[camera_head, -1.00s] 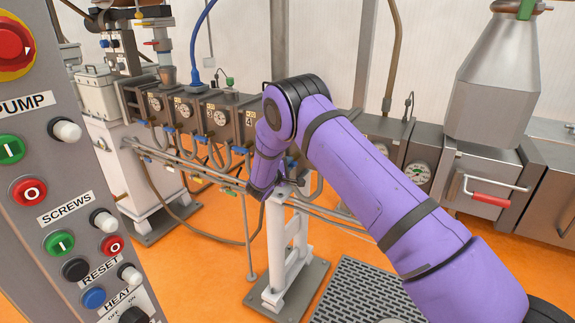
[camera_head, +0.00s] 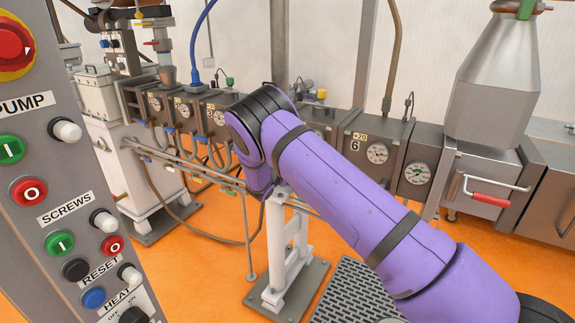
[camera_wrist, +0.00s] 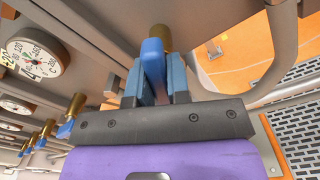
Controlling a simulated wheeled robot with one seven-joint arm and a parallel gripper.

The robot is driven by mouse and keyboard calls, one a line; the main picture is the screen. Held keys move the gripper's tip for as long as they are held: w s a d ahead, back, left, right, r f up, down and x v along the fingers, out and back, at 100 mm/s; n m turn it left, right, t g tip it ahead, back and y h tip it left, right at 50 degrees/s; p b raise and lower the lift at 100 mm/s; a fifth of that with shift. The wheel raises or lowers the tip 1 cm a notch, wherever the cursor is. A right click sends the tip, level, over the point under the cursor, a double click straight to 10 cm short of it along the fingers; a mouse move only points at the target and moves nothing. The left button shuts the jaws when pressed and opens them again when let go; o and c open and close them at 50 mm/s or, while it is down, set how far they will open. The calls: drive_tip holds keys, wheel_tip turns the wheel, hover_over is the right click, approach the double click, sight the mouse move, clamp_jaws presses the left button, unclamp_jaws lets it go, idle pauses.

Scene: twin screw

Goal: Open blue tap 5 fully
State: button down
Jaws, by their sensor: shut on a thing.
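In the wrist view, my gripper (camera_wrist: 155,80) has its two blue-grey fingers on either side of a blue tap handle (camera_wrist: 152,55), shut on it. The brass tap body (camera_wrist: 159,36) shows just beyond the handle. No number shows on this tap itself. A dial gauge (camera_wrist: 34,54) with a 4 on its plate is to the upper left. In the head view, my purple arm hides this tap and my gripper.
More blue-handled taps (camera_wrist: 66,129) line up at the lower left of the wrist view. A curved pipe (camera_wrist: 276,70) is close on the right. In the head view, a white stand (camera_head: 288,245) is below my arm and the panel marked 6 (camera_head: 355,146) is behind it.

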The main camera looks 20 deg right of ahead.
drive_tip(key=n, duration=0.5)
drive_tip(key=shift+f+n, duration=0.1)
drive_tip(key=shift+n, duration=0.2)
idle(0.4)
drive_tip(key=c, duration=1.1)
unclamp_jaws()
drive_tip(key=shift+s+a, duration=0.1)
drive_tip(key=shift+a, duration=0.05)
drive_tip(key=v, duration=1)
drive_tip(key=shift+s+a, duration=0.2)
